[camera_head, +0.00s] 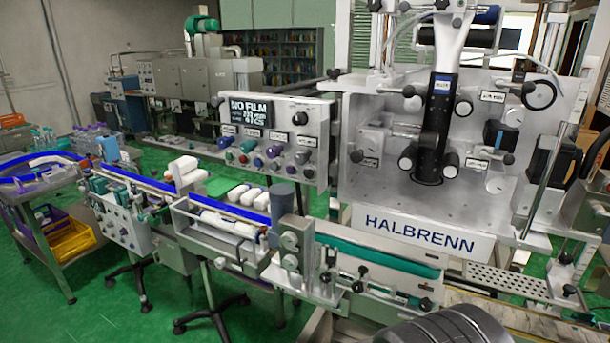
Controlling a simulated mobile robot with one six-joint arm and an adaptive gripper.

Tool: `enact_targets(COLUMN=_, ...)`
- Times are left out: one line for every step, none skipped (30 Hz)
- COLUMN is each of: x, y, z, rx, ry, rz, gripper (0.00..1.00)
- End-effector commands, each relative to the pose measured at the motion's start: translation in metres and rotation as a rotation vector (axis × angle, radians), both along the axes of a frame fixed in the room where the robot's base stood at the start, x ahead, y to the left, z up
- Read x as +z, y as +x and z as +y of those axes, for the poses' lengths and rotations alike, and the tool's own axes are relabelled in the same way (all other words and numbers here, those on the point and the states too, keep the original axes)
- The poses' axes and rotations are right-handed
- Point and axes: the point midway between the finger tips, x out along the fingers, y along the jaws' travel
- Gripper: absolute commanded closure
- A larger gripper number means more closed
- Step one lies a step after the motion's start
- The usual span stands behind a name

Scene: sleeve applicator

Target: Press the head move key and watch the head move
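The control panel (312,118) stands left of the sleeve machine's white plate (360,105). Its dark display (250,111) reads "NO FILM" in the top line; the smaller lines are hard to read. Rows of coloured keys or knobs (262,162) sit below the display, with a black knob (299,118) to its right. The labels are too small to tell which is the head move key. The machine's head, a dark upright cylinder (436,125) with a white piece above it, is in front of the plate. My gripper is not in view.
A conveyor (140,184) with blue rails runs from the left past the panel's front, carrying white bottles (245,197). A cart (50,257) with yellow and purple bins stands left. A ribbed dark grey cylinder (450,326) shows at the bottom edge. Green floor is open at lower left.

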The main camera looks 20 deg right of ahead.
Motion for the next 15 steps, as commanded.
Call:
enact_targets(x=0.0, y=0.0, z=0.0, rx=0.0, ry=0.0, rz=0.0, gripper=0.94)
enact_targets(x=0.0, y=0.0, z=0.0, rx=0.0, ry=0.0, rz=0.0, gripper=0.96)
enact_targets(x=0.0, y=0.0, z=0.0, rx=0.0, ry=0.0, rz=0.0, gripper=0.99)
enact_targets(x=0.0, y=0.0, z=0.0, rx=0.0, ry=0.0, rz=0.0, gripper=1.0)
enact_targets(x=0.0, y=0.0, z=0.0, rx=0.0, ry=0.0, rz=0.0, gripper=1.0)
enact_targets(x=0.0, y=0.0, z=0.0, rx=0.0, ry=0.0, rz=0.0, gripper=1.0)
enact_targets(x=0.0, y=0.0, z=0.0, rx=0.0, ry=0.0, rz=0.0, gripper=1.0)
enact_targets(x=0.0, y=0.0, z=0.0, rx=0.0, ry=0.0, rz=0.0, gripper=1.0)
enact_targets(x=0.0, y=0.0, z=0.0, rx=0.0, ry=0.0, rz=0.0, gripper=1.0)
enact_targets(x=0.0, y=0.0, z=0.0, rx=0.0, ry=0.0, rz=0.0, gripper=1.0)
enact_targets(x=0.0, y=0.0, z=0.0, rx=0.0, ry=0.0, rz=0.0, gripper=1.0)
enact_targets(x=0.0, y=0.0, z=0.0, rx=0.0, ry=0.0, rz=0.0, gripper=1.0)
enact_targets(x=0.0, y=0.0, z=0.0, rx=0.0, ry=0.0, rz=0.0, gripper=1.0)
enact_targets(x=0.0, y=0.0, z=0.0, rx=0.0, ry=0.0, rz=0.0, gripper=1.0)
enact_targets(x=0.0, y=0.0, z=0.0, rx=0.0, ry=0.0, rz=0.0, gripper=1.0)
